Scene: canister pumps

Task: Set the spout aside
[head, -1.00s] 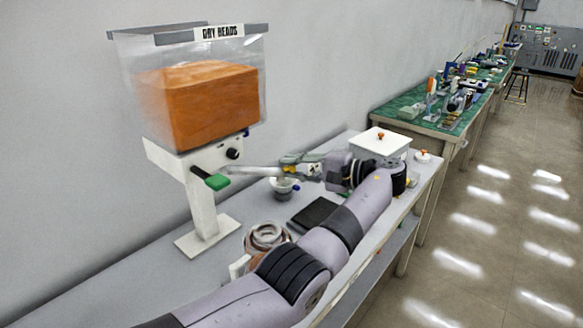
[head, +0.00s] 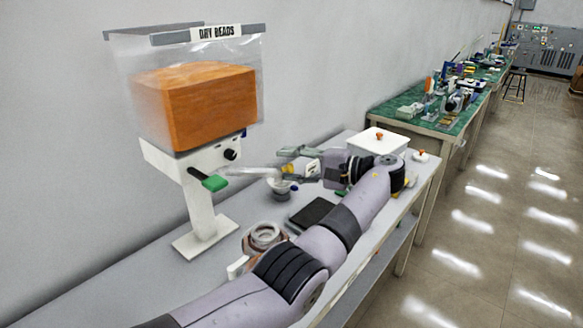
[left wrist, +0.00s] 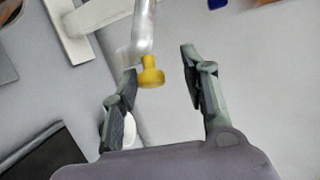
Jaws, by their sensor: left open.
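The spout (head: 250,172) is a pale metal tube reaching right from the dispenser's white head (head: 185,165). In the left wrist view the spout (left wrist: 143,28) comes down from the top and ends in a yellow tip (left wrist: 150,74). My left gripper (head: 290,164) is open around the spout's end. In the left wrist view the tip lies between the spread fingers of this gripper (left wrist: 158,88), closer to the left finger; whether it touches that finger I cannot tell. My right gripper is not in view.
A clear hopper of orange beads (head: 210,108) tops the dispenser. A ringed container (head: 264,237) stands nearer, and a white box (head: 378,142) is at the bench's right end.

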